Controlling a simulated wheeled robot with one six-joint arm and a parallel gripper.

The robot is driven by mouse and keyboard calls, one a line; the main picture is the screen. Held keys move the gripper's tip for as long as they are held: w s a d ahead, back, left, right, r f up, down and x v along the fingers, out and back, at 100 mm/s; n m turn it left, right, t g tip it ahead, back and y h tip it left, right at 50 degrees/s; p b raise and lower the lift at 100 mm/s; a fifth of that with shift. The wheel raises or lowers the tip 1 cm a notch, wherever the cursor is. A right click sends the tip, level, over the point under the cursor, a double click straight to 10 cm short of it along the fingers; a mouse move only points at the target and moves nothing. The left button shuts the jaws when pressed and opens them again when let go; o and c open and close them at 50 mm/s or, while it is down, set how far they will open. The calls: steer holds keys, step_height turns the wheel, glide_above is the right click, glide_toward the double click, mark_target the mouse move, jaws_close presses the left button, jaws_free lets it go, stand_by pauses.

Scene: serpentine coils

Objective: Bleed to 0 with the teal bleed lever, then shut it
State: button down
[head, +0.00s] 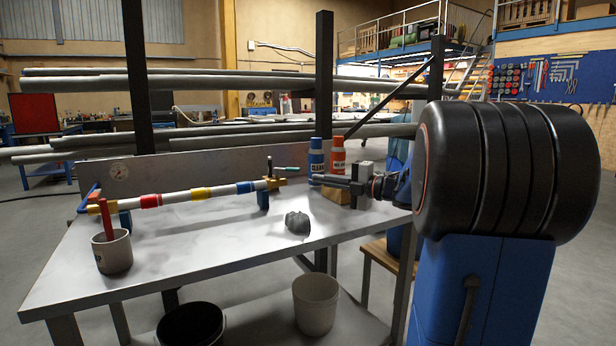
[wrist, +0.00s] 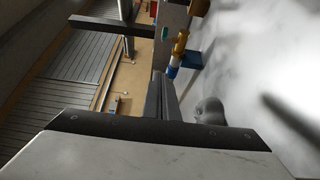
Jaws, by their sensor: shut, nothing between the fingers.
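The teal bleed lever (head: 288,169) lies roughly level on the brass fitting (head: 274,183) at the right end of a striped pipe (head: 190,194). In the wrist view a small teal-green part (wrist: 165,33) shows near brass and blue parts (wrist: 180,43); I cannot tell whether it is the lever. My gripper (head: 313,180) is shut and empty, just right of the brass fitting. It appears apart from the lever.
A blue bottle (head: 316,157) and an orange bottle (head: 337,153) stand behind my gripper. A grey lump (head: 297,222) lies in front of the pipe. A cup (head: 112,254) with a red-handled item stands front left. The bench's (head: 210,252) front middle is clear.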

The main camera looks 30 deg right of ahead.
steer(key=w+a, duration=0.2)
steer(key=w, duration=0.9)
steer(key=shift+w+d, duration=0.15)
steer(key=shift+d, duration=0.1)
stand_by(0.3)
